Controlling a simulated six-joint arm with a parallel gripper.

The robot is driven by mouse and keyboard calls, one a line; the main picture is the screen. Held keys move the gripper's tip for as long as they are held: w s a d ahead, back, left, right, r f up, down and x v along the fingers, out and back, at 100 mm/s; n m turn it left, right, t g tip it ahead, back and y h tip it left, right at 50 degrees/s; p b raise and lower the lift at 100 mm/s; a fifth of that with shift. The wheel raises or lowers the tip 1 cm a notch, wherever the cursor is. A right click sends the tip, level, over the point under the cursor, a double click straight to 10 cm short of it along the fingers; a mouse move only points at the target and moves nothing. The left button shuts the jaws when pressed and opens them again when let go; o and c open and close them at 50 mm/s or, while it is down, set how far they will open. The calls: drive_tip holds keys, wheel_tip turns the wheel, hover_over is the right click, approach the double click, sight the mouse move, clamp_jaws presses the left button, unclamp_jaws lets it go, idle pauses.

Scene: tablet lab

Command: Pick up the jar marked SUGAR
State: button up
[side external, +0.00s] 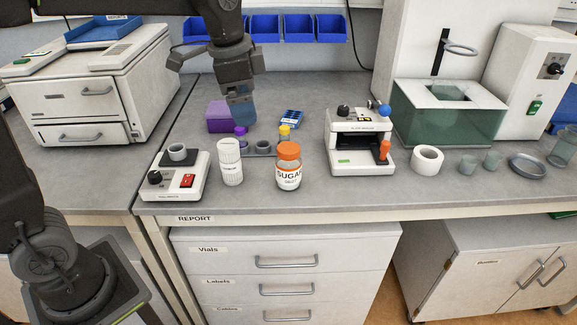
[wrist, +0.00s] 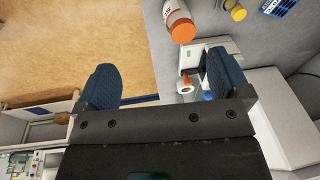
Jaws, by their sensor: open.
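The SUGAR jar (side external: 289,170) is a clear jar with a white label and an orange lid. It stands upright near the front of the bench, between a white cylinder and a white device. In the wrist view an orange-lidded jar (wrist: 178,20) shows at the top, beyond the fingers and apart from them. My gripper (side external: 241,115) is above the bench, behind and to the left of the jar in the side view. In the wrist view my gripper (wrist: 160,85) has its two blue fingers spread wide with nothing between them.
A white cylinder (side external: 230,162) stands close left of the jar, beside a small device (side external: 176,178). A yellow-topped vial (side external: 284,133) and a purple box (side external: 221,117) are behind. A white device with an orange handle (side external: 358,141) and a tape roll (side external: 427,159) are to the right.

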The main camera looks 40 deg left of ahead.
sight(287, 147)
drive_tip(key=w+f+m+g, duration=0.2)
drive_tip(key=w+f+m, duration=0.25)
drive_tip(key=w, duration=0.55)
drive_tip(key=f, duration=1.4)
drive_tip(key=shift+d, duration=0.4)
drive_tip(key=shift+w, duration=0.1)
drive_tip(key=c, duration=1.2)
